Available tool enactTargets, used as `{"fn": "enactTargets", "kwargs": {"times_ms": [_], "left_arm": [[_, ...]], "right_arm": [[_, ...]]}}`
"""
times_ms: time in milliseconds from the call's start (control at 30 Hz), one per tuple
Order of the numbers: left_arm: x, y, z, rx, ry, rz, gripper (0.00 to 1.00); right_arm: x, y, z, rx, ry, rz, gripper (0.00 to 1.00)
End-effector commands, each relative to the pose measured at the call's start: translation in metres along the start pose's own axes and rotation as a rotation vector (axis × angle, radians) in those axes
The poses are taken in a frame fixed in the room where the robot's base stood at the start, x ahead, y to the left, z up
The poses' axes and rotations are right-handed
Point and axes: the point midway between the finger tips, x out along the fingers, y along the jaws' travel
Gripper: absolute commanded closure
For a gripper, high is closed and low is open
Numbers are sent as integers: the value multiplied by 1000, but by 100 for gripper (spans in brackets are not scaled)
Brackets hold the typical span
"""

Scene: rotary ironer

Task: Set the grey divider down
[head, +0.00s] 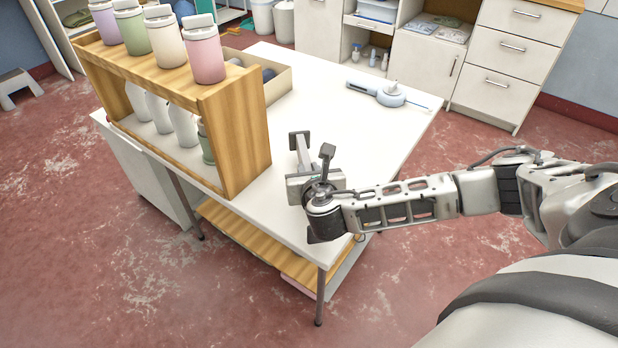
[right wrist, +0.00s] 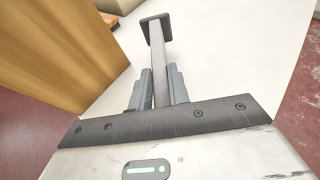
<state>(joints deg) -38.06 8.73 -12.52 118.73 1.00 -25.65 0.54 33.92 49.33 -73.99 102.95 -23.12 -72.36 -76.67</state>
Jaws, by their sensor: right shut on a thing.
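The grey divider (right wrist: 159,62) is a narrow grey bar with a dark square plate at its far end. In the right wrist view it stands out between the two fingers of my right gripper (right wrist: 158,88), which is shut on it. In the head view the divider (head: 299,142) is over the white table (head: 375,140), right of the wooden shelf unit. My right gripper (head: 304,172) is at its near end, and the wrist partly hides the grip. I cannot tell whether the divider touches the table top. My left gripper is not in view.
The wooden shelf unit (head: 236,135) stands close on the left, with several coloured canisters on top. A cardboard-coloured box (head: 280,86) is behind it. A pale blue tool (head: 390,95) lies at the table's back right. The table top between them is clear.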

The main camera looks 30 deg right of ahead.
Motion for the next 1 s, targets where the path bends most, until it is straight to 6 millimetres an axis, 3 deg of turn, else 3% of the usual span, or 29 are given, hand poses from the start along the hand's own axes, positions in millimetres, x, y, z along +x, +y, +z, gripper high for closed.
{"fn": "enactTargets", "kwargs": {"times_ms": [133, 500, 533, 600, 1000], "left_arm": [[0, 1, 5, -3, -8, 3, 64], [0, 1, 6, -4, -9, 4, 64], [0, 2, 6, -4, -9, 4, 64], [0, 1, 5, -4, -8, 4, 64], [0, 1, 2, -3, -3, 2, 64]], "right_arm": [[6, 0, -17, -2, 1, 1, 100], [8, 0, -21, -1, 1, 1, 100], [7, 0, -21, -1, 1, 1, 77], [7, 0, -21, -1, 2, 1, 60], [-1, 0, -19, -2, 3, 2, 60]]}}
